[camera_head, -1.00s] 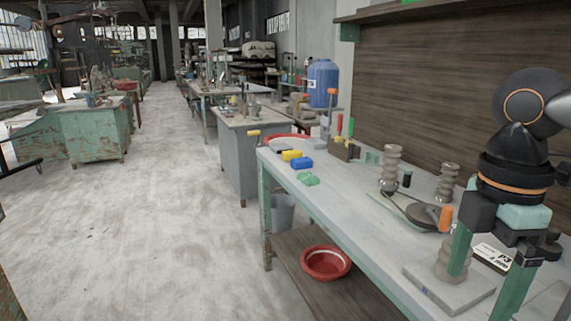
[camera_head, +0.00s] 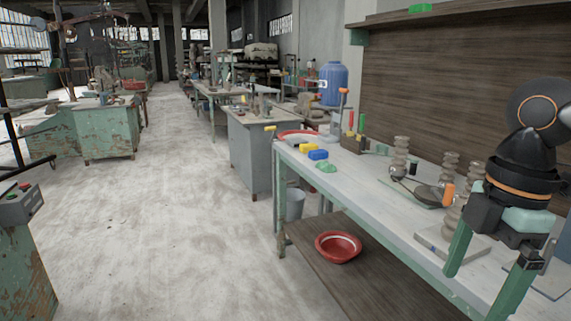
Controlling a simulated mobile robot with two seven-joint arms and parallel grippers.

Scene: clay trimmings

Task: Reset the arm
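My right gripper (camera_head: 476,292) hangs at the right edge, pointing down, its two green fingers spread apart. I see nothing held between them. It is in front of the workbench (camera_head: 375,200), near its front edge. A ridged clay column (camera_head: 454,224) on a grey board (camera_head: 432,240) shows just behind the near-left finger and is partly hidden by it. I cannot tell the exact gap between them. My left gripper is not in view.
On the bench stand more ridged columns (camera_head: 401,155), an orange-handled tool (camera_head: 448,194), yellow (camera_head: 308,148), blue (camera_head: 318,155) and green (camera_head: 326,167) pieces. A red bowl (camera_head: 338,246) sits on the lower shelf. The floor at left is open, with a control box (camera_head: 20,204) nearby.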

